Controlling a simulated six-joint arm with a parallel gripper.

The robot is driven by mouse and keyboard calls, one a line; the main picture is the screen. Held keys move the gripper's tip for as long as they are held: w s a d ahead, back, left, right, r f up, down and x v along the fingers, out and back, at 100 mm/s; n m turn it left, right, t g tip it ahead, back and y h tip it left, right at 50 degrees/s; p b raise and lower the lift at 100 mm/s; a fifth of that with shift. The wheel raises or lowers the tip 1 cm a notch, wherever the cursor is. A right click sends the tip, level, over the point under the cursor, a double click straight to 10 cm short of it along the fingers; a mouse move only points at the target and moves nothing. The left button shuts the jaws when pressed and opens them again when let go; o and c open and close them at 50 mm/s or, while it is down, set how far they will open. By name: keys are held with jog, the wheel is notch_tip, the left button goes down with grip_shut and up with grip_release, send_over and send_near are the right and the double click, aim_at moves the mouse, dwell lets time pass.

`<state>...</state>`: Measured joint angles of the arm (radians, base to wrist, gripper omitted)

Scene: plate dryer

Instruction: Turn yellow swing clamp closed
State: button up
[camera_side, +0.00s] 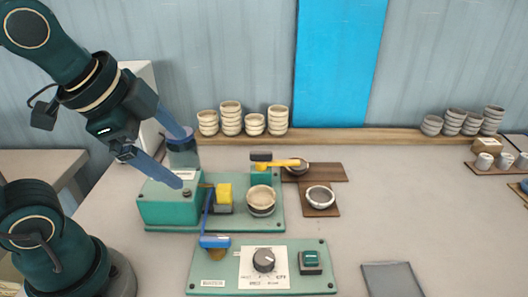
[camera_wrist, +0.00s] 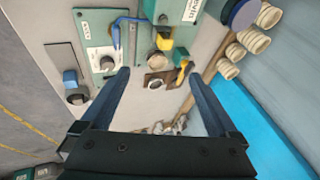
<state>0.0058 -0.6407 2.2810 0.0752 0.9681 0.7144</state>
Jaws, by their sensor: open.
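The yellow swing clamp (camera_side: 281,163) sits on a green post at the back right of the green machine base. Its arm points right, away from the bowl stack (camera_side: 261,198) on the base, and it has a dark block at its upper left. In the wrist view the clamp (camera_wrist: 182,74) shows near the right fingertip, apart from it in depth as far as I can tell. My gripper (camera_side: 184,160) is open and empty, its blue fingers above the left part of the machine. In the wrist view my gripper (camera_wrist: 159,73) has both fingers spread wide.
A control panel (camera_side: 225,275) with a dial lies in front. Small bowls on brown boards (camera_side: 334,211) are right of the clamp. Stacked bowls line the back shelf (camera_side: 350,135).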

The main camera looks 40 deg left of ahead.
jog(key=w+a+r+m, duration=0.1)
jog(key=w+r+m, duration=0.2)
jog(key=w+m, duration=0.45)
jog(key=m+g+y, duration=0.2)
jog(key=m+g, duration=0.1)
jog(key=m, duration=0.8)
send_over(261, 153)
jog(key=s+d, duration=0.2)
notch_tip(261, 153, down, 9)
jog(key=shift+x, duration=2.7)
jog(key=shift+a, duration=0.15)
jog(key=shift+r, duration=0.1)
grip_shut()
